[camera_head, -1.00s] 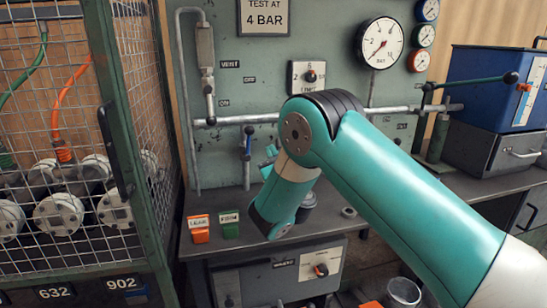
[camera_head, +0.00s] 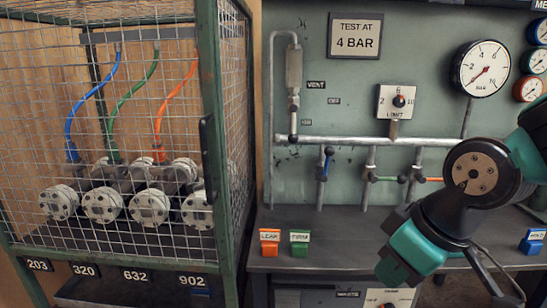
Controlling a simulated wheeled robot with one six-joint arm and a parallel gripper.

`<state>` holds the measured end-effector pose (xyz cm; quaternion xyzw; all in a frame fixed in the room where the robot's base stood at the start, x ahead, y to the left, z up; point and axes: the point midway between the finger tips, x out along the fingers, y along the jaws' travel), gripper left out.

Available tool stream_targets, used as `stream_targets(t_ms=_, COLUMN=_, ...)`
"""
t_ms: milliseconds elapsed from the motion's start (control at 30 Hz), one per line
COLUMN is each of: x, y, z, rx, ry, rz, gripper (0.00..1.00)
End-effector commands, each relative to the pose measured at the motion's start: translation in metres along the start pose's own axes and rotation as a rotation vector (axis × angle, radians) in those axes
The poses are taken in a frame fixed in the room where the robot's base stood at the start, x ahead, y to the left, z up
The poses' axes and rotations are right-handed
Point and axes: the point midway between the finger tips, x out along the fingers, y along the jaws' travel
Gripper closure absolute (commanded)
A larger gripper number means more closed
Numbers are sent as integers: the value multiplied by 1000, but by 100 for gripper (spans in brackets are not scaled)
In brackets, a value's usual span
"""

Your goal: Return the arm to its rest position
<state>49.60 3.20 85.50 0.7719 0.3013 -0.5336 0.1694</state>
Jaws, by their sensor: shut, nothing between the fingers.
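My arm shows at the right edge of the head view, with a teal and black wrist bent down in front of the bench. My gripper (camera_head: 506,291) is the dark part at the lower right. It is shut with nothing held. It hangs over the bench front, apart from the wall pipes. Part of my arm runs out of the frame at the right.
A mesh cage (camera_head: 208,120) with several flanged pipe ends stands at left. The bench (camera_head: 340,250) carries an orange block (camera_head: 270,242), a green block (camera_head: 299,243) and a blue block (camera_head: 533,241). Pipes (camera_head: 345,141) and a gauge (camera_head: 482,68) are on the panel behind.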

Motion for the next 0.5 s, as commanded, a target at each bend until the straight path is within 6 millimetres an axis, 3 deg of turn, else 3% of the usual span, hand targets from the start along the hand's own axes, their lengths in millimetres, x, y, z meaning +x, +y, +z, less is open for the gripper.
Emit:
stream_targets(t_ms=200, x=-36, y=-76, z=60, rx=118, ry=-156, rz=-213, gripper=100)
stream_targets(t_ms=500, x=-116, y=-79, z=24, rx=121, ry=-157, rz=-210, gripper=100)
